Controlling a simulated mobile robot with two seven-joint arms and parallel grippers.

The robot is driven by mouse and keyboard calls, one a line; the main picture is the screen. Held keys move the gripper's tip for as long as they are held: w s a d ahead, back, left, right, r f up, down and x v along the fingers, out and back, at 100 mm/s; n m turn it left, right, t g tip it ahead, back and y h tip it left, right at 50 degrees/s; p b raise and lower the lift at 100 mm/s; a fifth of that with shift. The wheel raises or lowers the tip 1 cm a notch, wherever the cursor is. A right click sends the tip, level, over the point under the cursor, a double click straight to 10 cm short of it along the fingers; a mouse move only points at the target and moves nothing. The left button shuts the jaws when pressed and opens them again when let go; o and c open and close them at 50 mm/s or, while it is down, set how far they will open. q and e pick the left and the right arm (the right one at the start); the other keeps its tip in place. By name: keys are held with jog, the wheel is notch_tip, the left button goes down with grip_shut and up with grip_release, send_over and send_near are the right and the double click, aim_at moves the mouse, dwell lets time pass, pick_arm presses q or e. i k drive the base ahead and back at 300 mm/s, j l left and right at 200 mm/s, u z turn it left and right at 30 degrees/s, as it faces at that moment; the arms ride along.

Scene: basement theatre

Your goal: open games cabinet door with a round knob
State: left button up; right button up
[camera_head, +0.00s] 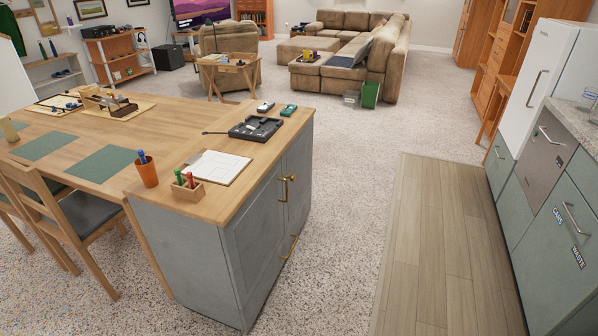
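A grey cabinet (185,250) with a wooden top stands left of centre. Its doored side faces right and is seen at a steep angle. A near door panel (255,235) and a narrower far panel (300,165) look shut. Brass hardware (284,191) sits high near the seam between them; a small part of it (292,178) may be a round knob, but it is too small to be sure. A brass handle (290,247) sits lower down. Neither of my grippers is in view.
Carpet (345,220) and a wood floor strip (440,240) lie clear right of the cabinet. Green kitchen units (555,225) stand at the right edge. A chair (70,220) stands at left. A game case (256,128) and a pen box (188,190) rest on top.

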aim_at(297, 161)
jog(key=i+l+u, duration=0.35)
jog(key=i, duration=0.2)
jog(key=i+l+u, duration=0.35)
jog(key=i+l, duration=0.15)
jog(key=i+l+u, duration=0.35)
jog(key=l, duration=0.4)
